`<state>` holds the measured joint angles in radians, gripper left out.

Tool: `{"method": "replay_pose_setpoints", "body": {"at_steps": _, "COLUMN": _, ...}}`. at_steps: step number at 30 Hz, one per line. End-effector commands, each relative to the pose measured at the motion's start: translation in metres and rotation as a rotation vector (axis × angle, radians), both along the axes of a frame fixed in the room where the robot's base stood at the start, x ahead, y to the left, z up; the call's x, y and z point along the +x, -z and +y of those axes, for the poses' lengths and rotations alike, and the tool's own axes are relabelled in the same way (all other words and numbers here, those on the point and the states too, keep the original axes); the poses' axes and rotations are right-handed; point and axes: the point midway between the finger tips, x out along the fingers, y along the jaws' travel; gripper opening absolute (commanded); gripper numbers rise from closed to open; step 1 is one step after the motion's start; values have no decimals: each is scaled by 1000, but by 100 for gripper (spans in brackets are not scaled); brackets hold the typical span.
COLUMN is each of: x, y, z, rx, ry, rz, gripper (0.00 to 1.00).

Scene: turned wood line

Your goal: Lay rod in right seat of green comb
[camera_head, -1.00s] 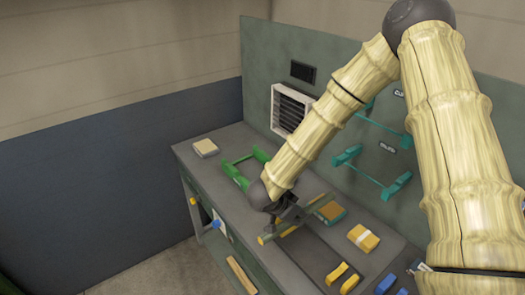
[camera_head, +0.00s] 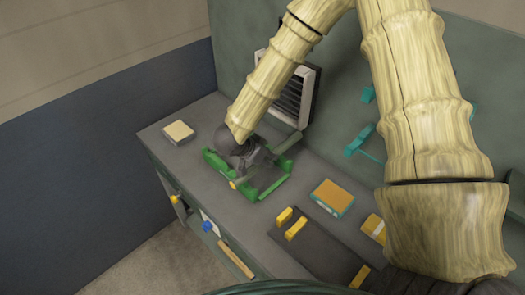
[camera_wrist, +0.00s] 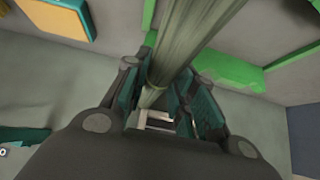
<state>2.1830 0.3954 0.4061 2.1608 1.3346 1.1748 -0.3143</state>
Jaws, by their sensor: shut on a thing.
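My gripper (camera_head: 258,164) is shut on a long grey-green rod (camera_head: 288,142) and holds it over the green comb (camera_head: 273,188). The rod runs slantwise, one yellowish end toward the bench's front edge and the other toward the back wall. In the wrist view the rod (camera_wrist: 195,40) passes between the jaws (camera_wrist: 158,95), with green comb parts (camera_wrist: 228,70) on both sides of it. My gripper hides part of the comb. Whether the rod touches a seat cannot be told.
A vented white-framed box (camera_head: 298,88) stands against the wall behind the comb. A beige block (camera_head: 179,132) lies at left. An orange box with teal edges (camera_head: 331,196) and a dark mat (camera_head: 318,252) with yellow blocks lie at right. Teal racks (camera_head: 362,140) hang on the wall.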

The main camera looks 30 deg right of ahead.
Motion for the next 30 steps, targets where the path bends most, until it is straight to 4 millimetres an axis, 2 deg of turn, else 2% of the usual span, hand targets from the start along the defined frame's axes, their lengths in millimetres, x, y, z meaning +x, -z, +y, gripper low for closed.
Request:
{"method": "replay_pose_setpoints", "body": {"at_steps": 8, "x": 0, "y": 10, "z": 1, "rx": 0, "ry": -1, "rz": 0, "gripper": 0}}
{"method": "replay_pose_setpoints", "body": {"at_steps": 30, "x": 0, "y": 59, "z": 0, "rx": 0, "ry": -1, "rz": 1, "gripper": 0}}
